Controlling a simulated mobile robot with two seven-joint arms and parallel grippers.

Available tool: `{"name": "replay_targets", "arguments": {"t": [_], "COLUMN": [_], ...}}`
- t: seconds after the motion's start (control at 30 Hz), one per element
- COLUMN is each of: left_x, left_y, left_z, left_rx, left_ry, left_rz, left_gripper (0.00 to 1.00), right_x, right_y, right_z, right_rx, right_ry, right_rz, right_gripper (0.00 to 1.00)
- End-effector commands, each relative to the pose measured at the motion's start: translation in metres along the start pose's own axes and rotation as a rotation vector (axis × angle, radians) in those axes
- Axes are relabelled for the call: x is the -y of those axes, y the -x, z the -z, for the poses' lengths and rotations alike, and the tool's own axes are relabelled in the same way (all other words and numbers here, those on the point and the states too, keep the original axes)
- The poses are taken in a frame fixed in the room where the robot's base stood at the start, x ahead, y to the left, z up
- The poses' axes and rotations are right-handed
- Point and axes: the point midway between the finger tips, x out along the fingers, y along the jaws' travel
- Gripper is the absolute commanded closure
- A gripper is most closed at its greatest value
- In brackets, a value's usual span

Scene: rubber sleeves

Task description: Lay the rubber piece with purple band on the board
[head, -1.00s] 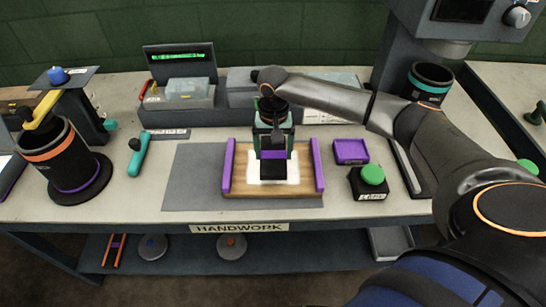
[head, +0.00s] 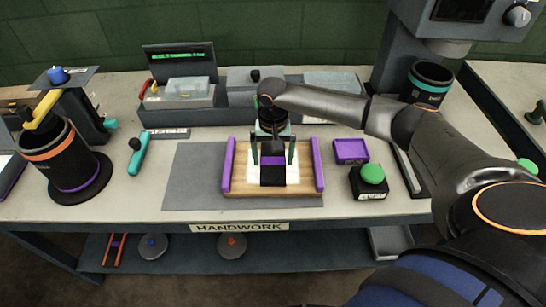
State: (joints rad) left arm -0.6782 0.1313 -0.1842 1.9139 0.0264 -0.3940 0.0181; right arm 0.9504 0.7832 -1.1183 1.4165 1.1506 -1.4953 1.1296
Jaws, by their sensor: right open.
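The rubber piece with purple band (head: 273,175) is black with a purple stripe across its far part. It lies on the white middle of the wooden board (head: 240,188), between the two purple side rails. My right gripper (head: 273,160) is over the far end of the piece with its fingers apart, one on each side of it. The gripper hides the far end of the piece. My left gripper is not in view.
A grey mat (head: 190,180) lies under the board. To the right are a purple tray (head: 351,151) and a black box with a green button (head: 372,175).

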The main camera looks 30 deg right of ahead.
Motion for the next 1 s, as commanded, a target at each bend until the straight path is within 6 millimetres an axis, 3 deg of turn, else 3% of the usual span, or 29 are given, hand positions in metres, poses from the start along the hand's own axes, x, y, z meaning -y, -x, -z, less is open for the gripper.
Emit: {"name": "replay_targets", "arguments": {"t": [0.17,0.4,0.6,1.0], "left_x": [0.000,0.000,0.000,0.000], "left_y": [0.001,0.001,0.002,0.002], "left_z": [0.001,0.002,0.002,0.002], "left_rx": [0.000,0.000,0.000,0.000], "left_ry": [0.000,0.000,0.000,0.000], "left_rz": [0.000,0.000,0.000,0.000], "left_gripper": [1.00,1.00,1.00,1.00], "right_x": [0.000,0.001,0.001,0.000], "right_y": [0.027,0.080,0.110,0.120], "right_z": [0.001,0.001,0.001,0.000], "right_rx": [-0.003,-0.003,-0.001,0.001], "right_ry": [0.000,0.001,-0.001,0.000], "right_rz": [0.003,0.004,0.003,0.001], "right_gripper": [0.00,0.00,0.00,0.00]}}
